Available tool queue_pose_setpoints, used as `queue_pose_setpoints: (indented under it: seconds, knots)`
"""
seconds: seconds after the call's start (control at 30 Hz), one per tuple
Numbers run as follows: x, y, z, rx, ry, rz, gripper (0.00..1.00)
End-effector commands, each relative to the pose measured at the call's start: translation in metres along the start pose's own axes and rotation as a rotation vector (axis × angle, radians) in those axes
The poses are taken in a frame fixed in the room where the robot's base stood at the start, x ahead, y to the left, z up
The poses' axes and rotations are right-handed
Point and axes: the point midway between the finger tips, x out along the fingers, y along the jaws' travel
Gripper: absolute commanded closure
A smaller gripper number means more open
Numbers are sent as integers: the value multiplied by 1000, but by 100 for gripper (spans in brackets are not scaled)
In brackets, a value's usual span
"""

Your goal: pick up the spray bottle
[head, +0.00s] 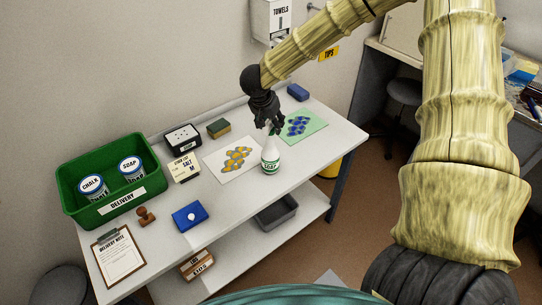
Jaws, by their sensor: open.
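The spray bottle (270,157), white with a green label reading SOAP, stands upright on the white table near its front edge. Its top is partly hidden by my gripper. My gripper (270,127), black and pointing down, is open at the top of the bottle. I cannot tell whether its fingers touch the bottle.
A white sheet with yellow pieces (222,173) lies left of the bottle, and a green sheet with blue pieces (316,122) lies behind right.

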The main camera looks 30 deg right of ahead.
Motion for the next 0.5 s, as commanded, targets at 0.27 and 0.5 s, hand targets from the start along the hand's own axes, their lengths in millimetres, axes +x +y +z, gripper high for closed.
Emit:
queue_pose_setpoints:
  seconds: [0.27, 0.5]
  knots:
    - [0, 0, 0, 0, 0, 0, 99]
    - [-1, 0, 0, 0, 1, -1, 100]
